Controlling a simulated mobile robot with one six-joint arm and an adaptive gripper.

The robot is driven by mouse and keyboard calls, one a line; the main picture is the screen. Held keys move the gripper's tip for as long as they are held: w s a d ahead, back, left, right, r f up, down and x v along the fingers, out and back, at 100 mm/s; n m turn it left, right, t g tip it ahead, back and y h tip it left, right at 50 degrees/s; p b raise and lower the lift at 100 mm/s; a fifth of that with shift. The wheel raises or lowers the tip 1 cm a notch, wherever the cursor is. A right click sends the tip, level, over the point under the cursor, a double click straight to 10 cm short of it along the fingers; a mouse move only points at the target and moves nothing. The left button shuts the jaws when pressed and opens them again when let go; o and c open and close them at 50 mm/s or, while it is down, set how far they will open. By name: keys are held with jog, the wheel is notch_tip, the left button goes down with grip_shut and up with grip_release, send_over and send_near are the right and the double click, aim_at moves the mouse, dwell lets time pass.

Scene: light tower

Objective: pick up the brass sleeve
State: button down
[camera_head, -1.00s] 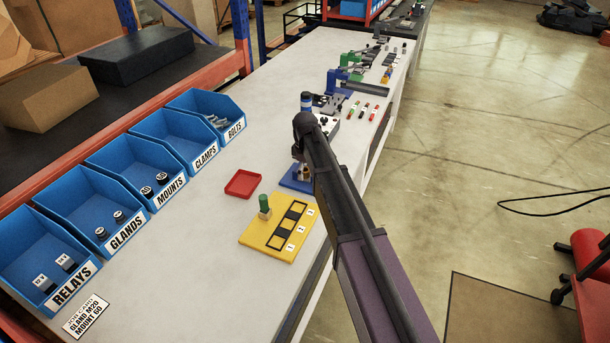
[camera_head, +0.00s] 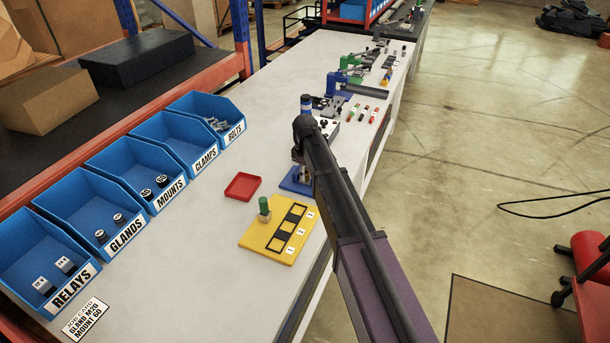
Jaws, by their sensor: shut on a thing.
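My gripper (camera_head: 298,160) is at the far end of my arm, low over a blue base plate (camera_head: 288,183) on the white bench. It is small and partly covered by my arm. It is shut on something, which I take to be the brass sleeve. The sleeve itself is hardly visible between the fingers and my arm. I cannot tell whether it touches the blue plate.
A yellow board (camera_head: 255,237) with a green-topped peg (camera_head: 264,205) and a red tray (camera_head: 242,186) lie nearer on the bench. Blue bins (camera_head: 110,160) line the left side. Blue and green clamp fixtures (camera_head: 338,86) stand beyond my gripper.

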jog(key=shift+r, duration=0.1)
notch_tip(320, 180, up, 10)
jog(key=p, duration=1)
dwell(1.1)
